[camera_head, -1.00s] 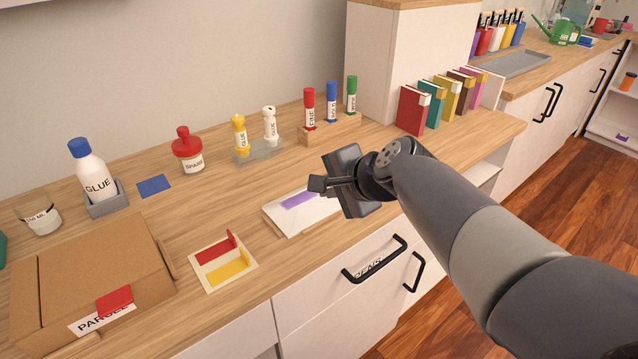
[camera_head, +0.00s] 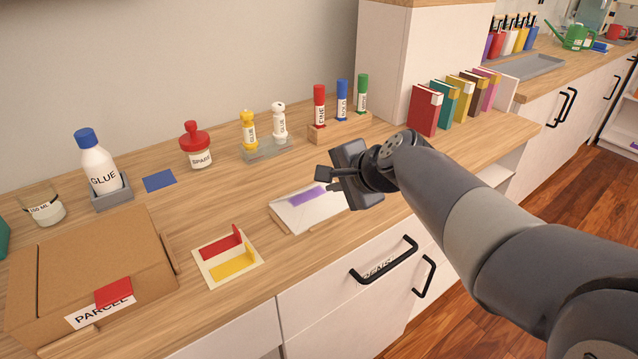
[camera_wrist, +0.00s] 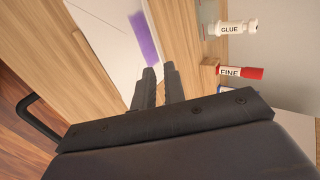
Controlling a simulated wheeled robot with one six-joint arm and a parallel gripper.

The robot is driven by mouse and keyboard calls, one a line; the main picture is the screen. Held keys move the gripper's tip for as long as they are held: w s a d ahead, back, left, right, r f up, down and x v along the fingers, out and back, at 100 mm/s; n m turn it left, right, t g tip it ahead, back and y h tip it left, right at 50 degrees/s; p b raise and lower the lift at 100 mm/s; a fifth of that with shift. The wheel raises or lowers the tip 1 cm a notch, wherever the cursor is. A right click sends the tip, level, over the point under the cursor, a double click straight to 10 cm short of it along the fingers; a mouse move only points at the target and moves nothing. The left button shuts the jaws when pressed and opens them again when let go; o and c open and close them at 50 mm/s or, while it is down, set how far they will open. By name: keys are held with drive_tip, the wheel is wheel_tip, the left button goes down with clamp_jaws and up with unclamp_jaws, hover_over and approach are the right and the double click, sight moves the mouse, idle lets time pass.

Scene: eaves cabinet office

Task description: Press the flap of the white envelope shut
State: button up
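The white envelope (camera_head: 292,217) lies on a flat white-and-wood pad near the counter's front edge, with a purple strip (camera_head: 306,196) on it. The strip and part of the envelope also show in the wrist view (camera_wrist: 146,38). My gripper (camera_head: 328,180) is over the right part of the envelope, hiding some of it. In the wrist view its two fingers (camera_wrist: 160,72) stand a little apart, with a narrow gap and nothing between them. They point toward the strip's near end. Contact with the envelope is not visible. How far the flap is folded down is hard to tell.
A parcel box (camera_head: 95,265) is farther left. A drawer handle (camera_head: 384,262) juts out below the front edge.

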sight(319, 183)
drive_tip(key=b+x, duration=0.1)
drive_tip(key=x, duration=0.5)
drive_tip(key=shift+w+a+f, duration=0.1)
drive_tip(key=shift+c, duration=0.4)
clamp_jaws()
drive_tip(key=shift+f, duration=0.1)
